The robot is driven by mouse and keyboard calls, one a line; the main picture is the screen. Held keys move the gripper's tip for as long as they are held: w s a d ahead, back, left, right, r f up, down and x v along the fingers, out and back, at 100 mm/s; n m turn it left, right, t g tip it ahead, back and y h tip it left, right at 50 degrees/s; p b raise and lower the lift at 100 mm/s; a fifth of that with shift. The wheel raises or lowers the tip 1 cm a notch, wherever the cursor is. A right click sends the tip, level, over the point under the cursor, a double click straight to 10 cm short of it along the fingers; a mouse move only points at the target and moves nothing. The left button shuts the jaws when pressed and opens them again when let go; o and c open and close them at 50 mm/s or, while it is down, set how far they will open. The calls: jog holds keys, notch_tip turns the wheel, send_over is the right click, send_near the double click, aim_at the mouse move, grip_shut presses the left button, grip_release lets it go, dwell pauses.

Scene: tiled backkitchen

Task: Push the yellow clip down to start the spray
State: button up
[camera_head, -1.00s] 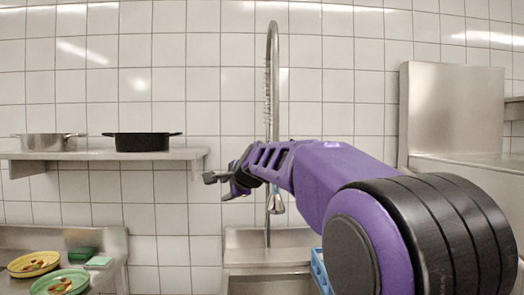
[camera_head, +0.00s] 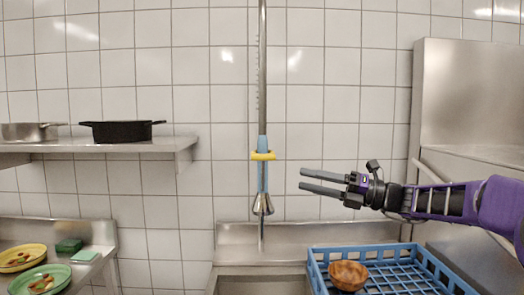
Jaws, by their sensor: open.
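The yellow clip (camera_head: 263,156) sits around the blue handle of the hanging spray (camera_head: 262,180), just above its metal spray head (camera_head: 263,204). The spray hangs upright from a tall metal pipe in front of the tiled wall. My gripper (camera_head: 302,180) is to the right of the spray and slightly lower than the clip, with its two dark fingers pointing left. The fingers are open with a gap between them and hold nothing. They appear apart from the spray. No water shows from the spray head.
A blue dish rack (camera_head: 320,278) with a brown bowl (camera_head: 348,275) stands below my gripper. A steel sink (camera_head: 262,284) lies under the spray. A shelf (camera_head: 100,148) with a black pot (camera_head: 121,131) is at left, above a counter with plates. A steel unit (camera_head: 465,95) stands at right.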

aim_at(262, 156)
jog(key=shift+m, duration=0.4)
jog(key=r+x, duration=0.1)
jog(key=x, duration=0.4)
jog(key=r+x, duration=0.1)
jog(key=x, duration=0.4)
jog(key=r+x, duration=0.1)
jog(key=x, duration=0.4)
jog(key=shift+w+d, duration=0.25)
jog(key=shift+w, duration=0.2)
jog(key=c, duration=0.7)
grip_shut()
jog(key=shift+r+t+y, duration=0.1)
jog(key=shift+t+y, duration=0.2)
